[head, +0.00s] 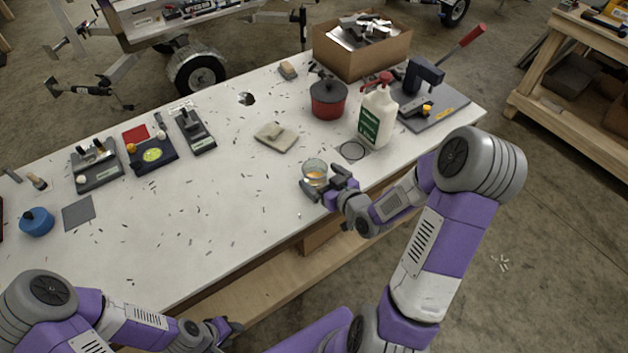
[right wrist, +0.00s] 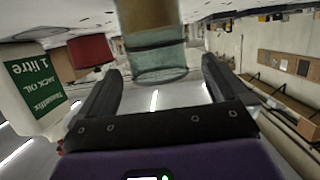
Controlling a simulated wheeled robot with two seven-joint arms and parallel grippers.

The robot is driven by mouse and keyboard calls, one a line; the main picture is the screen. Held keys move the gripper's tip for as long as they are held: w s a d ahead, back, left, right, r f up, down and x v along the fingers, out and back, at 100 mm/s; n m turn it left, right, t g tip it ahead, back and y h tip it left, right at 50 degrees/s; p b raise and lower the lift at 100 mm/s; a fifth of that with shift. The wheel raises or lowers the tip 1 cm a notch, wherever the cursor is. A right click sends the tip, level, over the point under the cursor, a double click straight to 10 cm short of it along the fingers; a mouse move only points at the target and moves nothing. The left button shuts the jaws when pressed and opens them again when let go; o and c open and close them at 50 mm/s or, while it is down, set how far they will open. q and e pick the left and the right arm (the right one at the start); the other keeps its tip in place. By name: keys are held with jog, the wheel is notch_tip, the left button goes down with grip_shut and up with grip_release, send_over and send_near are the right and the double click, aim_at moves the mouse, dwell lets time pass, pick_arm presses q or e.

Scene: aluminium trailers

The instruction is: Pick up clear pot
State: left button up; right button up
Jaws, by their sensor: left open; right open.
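The clear pot (head: 314,171) is a small see-through greenish cup with something amber inside, standing on the white workbench (head: 236,215) near its front edge. My right gripper (head: 322,181) is open at the near side of the pot, low over the bench. In the right wrist view the pot (right wrist: 158,66) shows between and just beyond the two spread fingers of the gripper (right wrist: 160,70), with a gap on each side. The pot is not gripped. My left gripper (head: 228,328) is open and empty, in front of the bench's front edge at the bottom of the head view.
A white jack-oil bottle (head: 377,117) and a dark red pot (head: 328,100) stand behind the clear pot. Dark shavings litter the bench. The bench left of the clear pot is mostly free.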

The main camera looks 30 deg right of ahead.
aim_at(311, 165)
jog(key=shift+w, duration=0.55)
jog(key=x, duration=0.4)
jog(key=shift+w+r, duration=0.25)
jog(key=shift+w, duration=0.15)
jog(key=c, duration=1.1)
